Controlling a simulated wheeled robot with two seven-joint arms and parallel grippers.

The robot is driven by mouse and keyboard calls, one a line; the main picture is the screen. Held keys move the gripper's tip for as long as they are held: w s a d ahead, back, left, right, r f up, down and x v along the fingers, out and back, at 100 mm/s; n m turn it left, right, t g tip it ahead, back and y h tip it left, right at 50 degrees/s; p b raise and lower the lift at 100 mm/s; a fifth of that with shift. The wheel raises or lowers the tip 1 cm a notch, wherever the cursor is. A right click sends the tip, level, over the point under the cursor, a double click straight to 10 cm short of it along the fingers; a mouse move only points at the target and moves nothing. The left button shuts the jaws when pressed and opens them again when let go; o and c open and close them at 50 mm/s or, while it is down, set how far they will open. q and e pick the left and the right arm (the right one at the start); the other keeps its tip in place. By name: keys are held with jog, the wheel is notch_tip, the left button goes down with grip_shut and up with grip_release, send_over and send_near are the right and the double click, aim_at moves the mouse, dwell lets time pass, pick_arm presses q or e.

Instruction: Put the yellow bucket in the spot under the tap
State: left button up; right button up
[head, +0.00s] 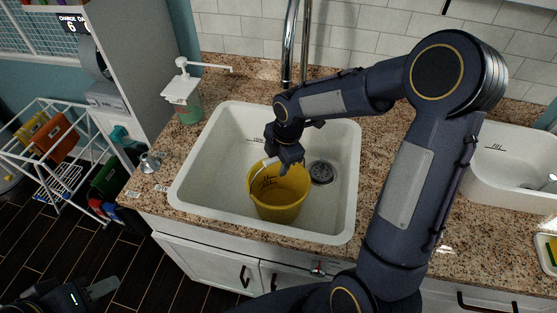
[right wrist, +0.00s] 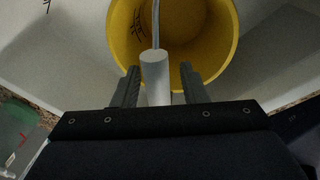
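The yellow bucket (head: 280,207) is upright in the left sink basin (head: 200,180), left of the drain. Its wire handle is raised and has a pale grip (right wrist: 156,75). My right gripper (head: 290,160) is over the bucket's back rim. In the right wrist view its fingers (right wrist: 160,88) are on both sides of the pale grip, with a narrow gap visible on each side. The chrome tap (head: 289,45) rises behind this basin; my right arm hides its lower part. My left gripper (head: 100,292) is low at the bottom left, away from the sink; its finger gap is unclear.
A soap dispenser (head: 183,100) stands on the granite counter left of the basin. A second white basin (head: 510,165) is at the right. A wire rack (head: 60,150) with coloured items stands on the floor at left.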

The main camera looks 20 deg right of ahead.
jog(key=r, duration=0.5)
jog(key=s+d+r, duration=0.1)
jog(key=r, duration=0.1)
jog(key=shift+r, duration=0.15)
jog(key=s+r+m+t+y, duration=0.1)
jog(key=s+r+m+t, duration=0.1)
jog(key=s+m, duration=0.8)
jog(key=s+a+r+m+t+y, duration=0.1)
jog(key=s+r+m+t, duration=0.1)
jog(key=s+m, duration=0.9)
jog(key=shift+a, duration=0.15)
jog(key=shift+s+r, duration=0.1)
jog(key=shift+s, duration=0.05)
